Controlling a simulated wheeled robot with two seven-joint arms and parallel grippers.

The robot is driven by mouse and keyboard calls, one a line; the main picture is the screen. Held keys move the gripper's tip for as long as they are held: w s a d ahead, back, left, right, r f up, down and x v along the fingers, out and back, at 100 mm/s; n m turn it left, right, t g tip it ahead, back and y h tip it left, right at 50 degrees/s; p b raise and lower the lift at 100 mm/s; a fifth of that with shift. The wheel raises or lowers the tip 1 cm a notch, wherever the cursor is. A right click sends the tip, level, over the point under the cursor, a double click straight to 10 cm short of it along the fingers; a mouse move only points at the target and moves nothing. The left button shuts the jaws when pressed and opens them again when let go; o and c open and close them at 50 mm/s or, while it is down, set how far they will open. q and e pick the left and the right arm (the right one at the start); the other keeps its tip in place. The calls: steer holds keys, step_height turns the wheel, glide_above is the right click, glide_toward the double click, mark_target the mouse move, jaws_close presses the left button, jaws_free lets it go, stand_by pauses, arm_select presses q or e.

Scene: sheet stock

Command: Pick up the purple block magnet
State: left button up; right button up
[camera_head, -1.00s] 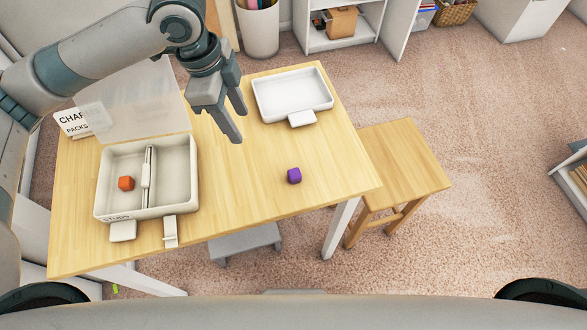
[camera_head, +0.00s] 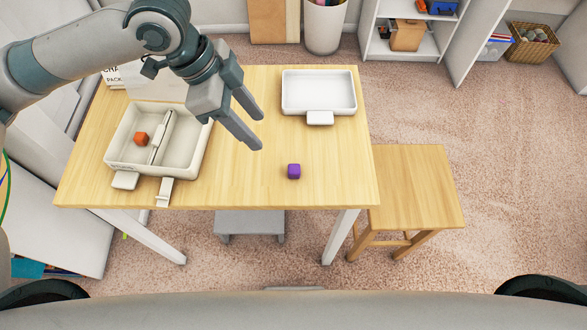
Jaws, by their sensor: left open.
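The purple block magnet (camera_head: 294,171) lies on the bare wooden table (camera_head: 330,150), near its front edge and right of centre. My left gripper (camera_head: 259,132) is open and empty, with its two fingers pointing down and to the right. It is above the table, up and to the left of the purple block, and apart from it. My right gripper is out of view.
A divided white box (camera_head: 190,150) with its lid raised stands at the left, holding an orange block (camera_head: 141,139). A white tray (camera_head: 319,92) lies at the back right. A wooden stool (camera_head: 420,185) stands right of the table. The tabletop around the purple block is clear.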

arm_select(q)
steer(key=p, duration=0.3)
glide_toward(294, 171)
steer(key=shift+w+d+f, duration=0.1)
steer(key=shift+w+f, duration=0.1)
steer(key=shift+f, duration=0.35)
steer(key=shift+w+d+f, duration=0.1)
steer(key=shift+w+f, duration=0.1)
steer(key=shift+f, duration=0.35)
steer(key=shift+d+f, duration=0.2)
steer(key=shift+f, duration=0.4)
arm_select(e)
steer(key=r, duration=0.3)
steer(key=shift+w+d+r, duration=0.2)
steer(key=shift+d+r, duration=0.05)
arm_select(q)
steer(key=shift+f+p, duration=0.1)
steer(key=shift+p, duration=0.25)
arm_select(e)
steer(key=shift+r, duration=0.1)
